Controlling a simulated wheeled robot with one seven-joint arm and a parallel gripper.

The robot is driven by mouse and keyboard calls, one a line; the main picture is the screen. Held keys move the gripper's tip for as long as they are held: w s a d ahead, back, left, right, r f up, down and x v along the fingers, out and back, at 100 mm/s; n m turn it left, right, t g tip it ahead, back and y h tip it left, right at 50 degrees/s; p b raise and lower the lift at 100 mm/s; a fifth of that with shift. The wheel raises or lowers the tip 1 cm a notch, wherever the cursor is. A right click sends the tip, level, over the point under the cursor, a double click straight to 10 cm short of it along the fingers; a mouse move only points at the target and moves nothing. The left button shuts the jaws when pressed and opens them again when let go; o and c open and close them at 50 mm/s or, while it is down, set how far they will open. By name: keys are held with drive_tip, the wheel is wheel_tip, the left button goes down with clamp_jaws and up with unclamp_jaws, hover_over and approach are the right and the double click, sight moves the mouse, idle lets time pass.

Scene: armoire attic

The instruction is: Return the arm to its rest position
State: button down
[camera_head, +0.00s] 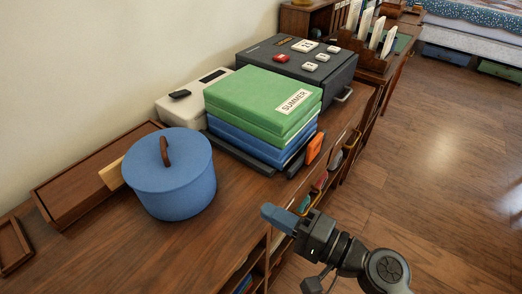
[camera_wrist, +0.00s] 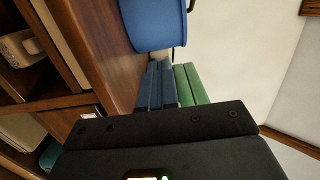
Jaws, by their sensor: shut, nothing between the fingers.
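My gripper (camera_head: 272,213) is in the lower middle of the head view, beyond the front edge of the wooden cabinet top and to the right of the blue pot. Its blue-grey fingers are shut and empty, pointing left. My dark arm reaches in from the lower right. In the wrist view the dark gripper body fills the bottom, and I cannot clearly tell the fingers from the blue shapes beyond it.
A blue lidded pot (camera_head: 176,185) stands on the cabinet top (camera_head: 105,240), left of stacked green and blue binders (camera_head: 262,98). A dark box (camera_head: 338,72) with labelled blocks stands behind them. Open floor (camera_head: 440,180) lies right. Shelves (camera_wrist: 55,75) show in the wrist view.

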drive_tip(key=s+d+f+t+h+p, duration=0.1)
drive_tip(key=s+d+f+h, duration=0.35)
drive_tip(key=s+d, duration=0.3)
drive_tip(key=s+d+f+t+h+p, duration=0.1)
drive_tip(key=s+d+f+h, duration=0.2)
drive_tip(key=s+d+h, duration=0.5)
drive_tip(key=s+d+r+n+t+h+p, duration=0.1)
drive_tip(key=s+r+n, duration=0.5)
drive_tip(key=s+r, duration=1)
drive_tip(key=shift+s+d+r+n+t+h+p, duration=0.15)
drive_tip(key=shift+d+r+n+t+h+p, duration=0.2)
drive_tip(key=shift+d+t+h, duration=0.5)
drive_tip(key=shift+d, duration=0.15)
